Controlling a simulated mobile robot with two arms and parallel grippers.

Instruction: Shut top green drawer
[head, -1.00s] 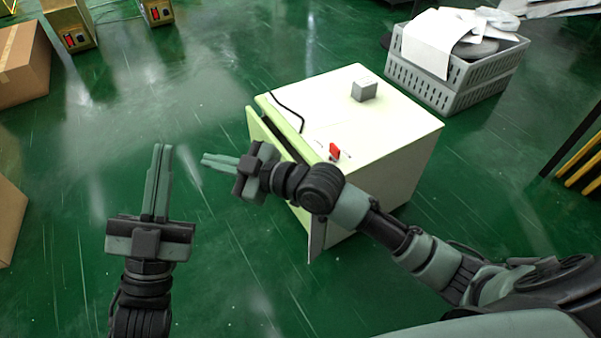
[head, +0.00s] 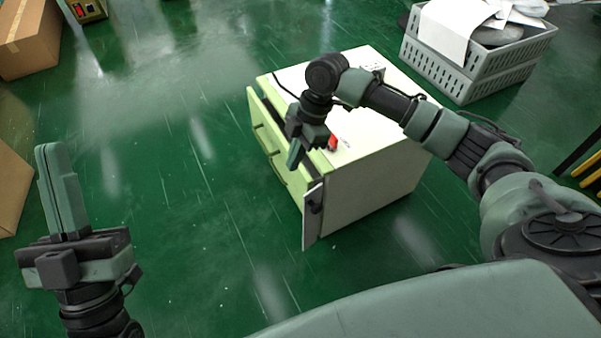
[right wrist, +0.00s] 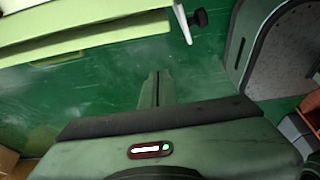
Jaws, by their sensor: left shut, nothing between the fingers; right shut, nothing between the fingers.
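The pale green top drawer (head: 267,118) of a white-topped cabinet (head: 370,165) stands partly open, with a dark gap behind its front. In the right wrist view, a pale green drawer front (right wrist: 95,38) with a handle crosses the upper left. My right gripper (head: 294,160) is shut and empty, pointing down beside the drawer front near its right end. Its arm hides part of the cabinet top. In the right wrist view its fingers (right wrist: 157,78) show apart from the green front. My left gripper (head: 50,150) is shut and empty, well left of the cabinet over the floor.
A small red object (head: 333,143) and a black cable lie on the cabinet top. A narrow white panel (head: 313,215) stands out at the cabinet's near corner. Grey crates (head: 465,70) stand behind right, cardboard boxes (head: 30,40) at left. The green floor between is clear.

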